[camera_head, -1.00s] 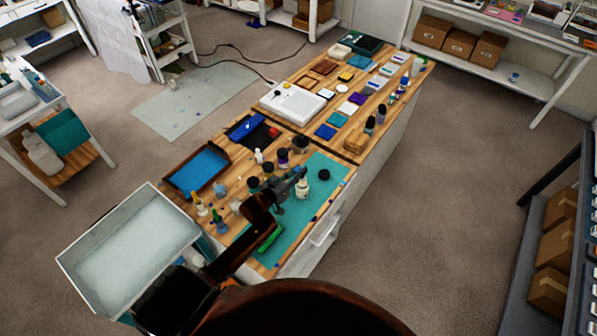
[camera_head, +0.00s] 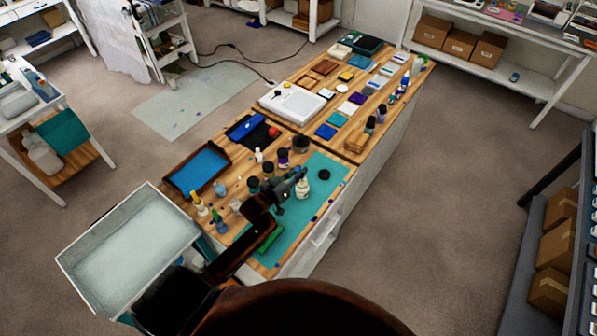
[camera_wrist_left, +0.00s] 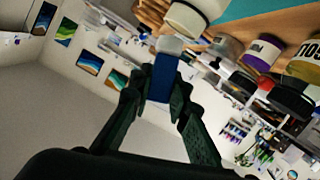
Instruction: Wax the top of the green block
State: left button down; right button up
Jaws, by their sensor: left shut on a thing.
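The green block (camera_head: 268,239) lies on the teal mat (camera_head: 326,172), beside and partly behind my left arm. My left gripper (camera_head: 297,178) is over the mat, close to a small white jar (camera_head: 303,190), away from the block. In the left wrist view the gripper (camera_wrist_left: 163,85) is shut on a blue piece with a pale end (camera_wrist_left: 162,78). The white jar (camera_wrist_left: 188,18) shows just past its tip there. Whether the piece touches the jar I cannot tell. My right gripper is not in view.
Several dark-lidded jars (camera_head: 283,158) stand left of the mat. A small black round item (camera_head: 323,175) lies on the mat's right. Glue bottles (camera_head: 217,219) stand near my arm. A blue-lined tray (camera_head: 198,171) lies at the bench's left. The mat's far end is clear.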

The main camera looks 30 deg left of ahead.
aim_at(299, 169)
pick_arm(q)
jog(key=shift+f, duration=0.45)
dwell(0.3)
jog(key=shift+f, duration=0.1)
dwell(0.4)
notch_tip(299, 169, up, 7)
jog(key=p, duration=0.7)
dwell(0.3)
dwell(0.6)
